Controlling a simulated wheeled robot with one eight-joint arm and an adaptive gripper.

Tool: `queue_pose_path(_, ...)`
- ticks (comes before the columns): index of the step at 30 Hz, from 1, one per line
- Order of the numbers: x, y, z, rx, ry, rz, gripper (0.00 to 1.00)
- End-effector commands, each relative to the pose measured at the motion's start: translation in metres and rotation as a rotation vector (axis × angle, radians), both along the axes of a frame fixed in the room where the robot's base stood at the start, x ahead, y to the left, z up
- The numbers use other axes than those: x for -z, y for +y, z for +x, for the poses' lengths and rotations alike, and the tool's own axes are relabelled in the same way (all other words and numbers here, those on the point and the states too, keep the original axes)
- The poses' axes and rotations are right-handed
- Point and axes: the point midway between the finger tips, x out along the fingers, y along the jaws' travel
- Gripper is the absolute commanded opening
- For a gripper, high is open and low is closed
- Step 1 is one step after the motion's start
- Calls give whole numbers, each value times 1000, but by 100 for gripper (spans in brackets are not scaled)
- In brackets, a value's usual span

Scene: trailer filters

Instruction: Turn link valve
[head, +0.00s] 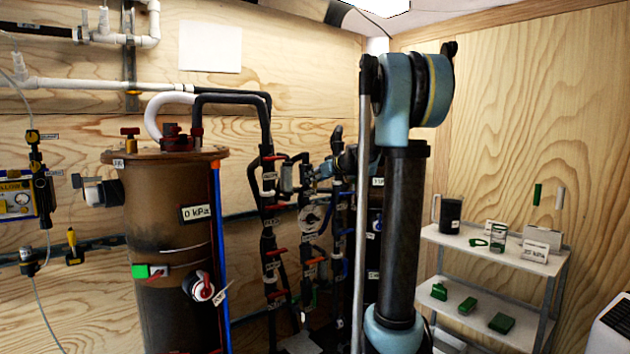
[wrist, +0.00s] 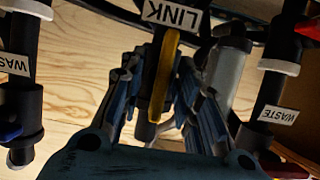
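The link valve shows in the wrist view as a yellow handle (wrist: 163,85) on a dark fitting. A white LINK label (wrist: 172,14) sits just above it. My gripper (wrist: 160,75) has its two blue fingers on either side of the handle. The fingers are apart, and wood shows between the left finger and the handle. Contact with the right finger is unclear. In the head view my gripper (head: 325,170) is at the dark pipework, small and partly hidden by my arm.
Dark pipes with WASTE labels (wrist: 279,115) stand on both sides of my gripper. A brown tank (head: 165,255) with a 0 kPa label is left of the pipework. A shelf (head: 490,245) with green items stands at right. A plywood wall is behind.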

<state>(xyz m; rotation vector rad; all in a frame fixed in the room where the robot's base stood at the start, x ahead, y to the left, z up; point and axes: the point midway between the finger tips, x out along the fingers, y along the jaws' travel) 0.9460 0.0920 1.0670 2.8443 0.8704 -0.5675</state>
Motion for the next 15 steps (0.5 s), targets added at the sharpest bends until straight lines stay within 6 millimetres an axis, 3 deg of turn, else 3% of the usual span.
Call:
queue_pose_path(6,0,0,0,0,0,0,30)
queue_pose_path(10,0,0,0,0,0,0,1)
queue_pose_path(15,0,0,0,0,-1,-1,0)
